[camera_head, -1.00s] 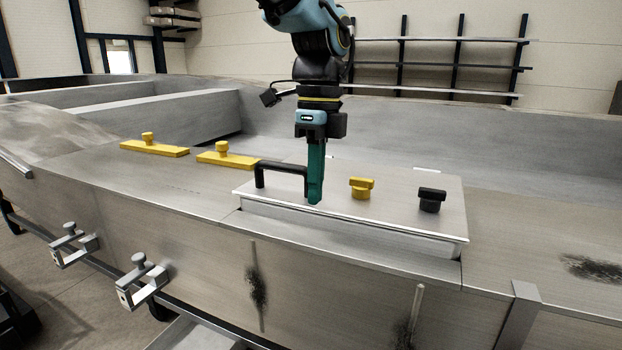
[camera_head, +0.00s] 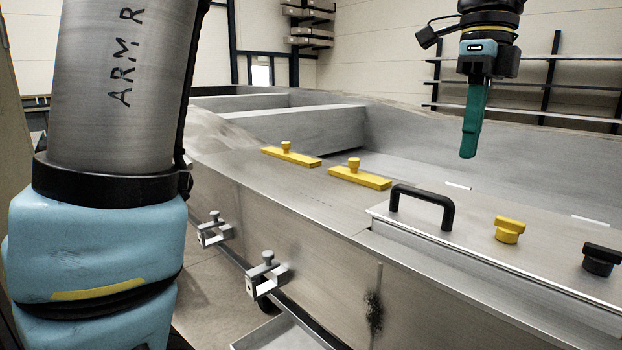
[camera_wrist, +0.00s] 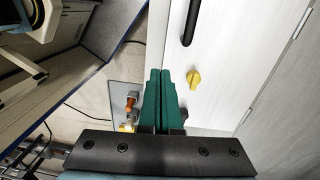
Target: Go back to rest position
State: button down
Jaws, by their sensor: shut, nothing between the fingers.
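My gripper (camera_head: 468,155) has green fingers and hangs pointing down in the head view, above and behind the hatch cover, touching nothing. Its fingers are shut and empty; they also show together in the wrist view (camera_wrist: 160,75). The metal hatch cover (camera_head: 545,265) lies on the pontoon float (camera_head: 290,205), with a black handle (camera_head: 423,203), a yellow knob (camera_head: 509,229) and a black knob (camera_head: 601,259) on top. My arm's upper part fills the left of the head view.
Two yellow bars with knobs (camera_head: 290,156) (camera_head: 360,178) lie on the float's deck. Two metal clamps (camera_head: 214,230) (camera_head: 266,276) sit along its near side edge. A dark shelf rack (camera_head: 545,85) stands at the back wall. The air around my gripper is clear.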

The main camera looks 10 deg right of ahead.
jog(key=w+a+f+n, duration=1.3)
jog(key=a+f, duration=0.1)
jog(key=a, duration=0.2)
jog(key=a+f+n+t, duration=0.1)
jog(key=a+f+n, duration=0.5)
jog(key=a, duration=0.4)
jog(key=s+a+f+n+t, duration=0.1)
jog(key=a+f+n, duration=0.5)
jog(key=a+n, duration=0.3)
jog(key=shift+s+a+h, duration=0.3)
jog(key=shift+a+h, duration=0.1)
jog(key=shift+a, duration=0.1)
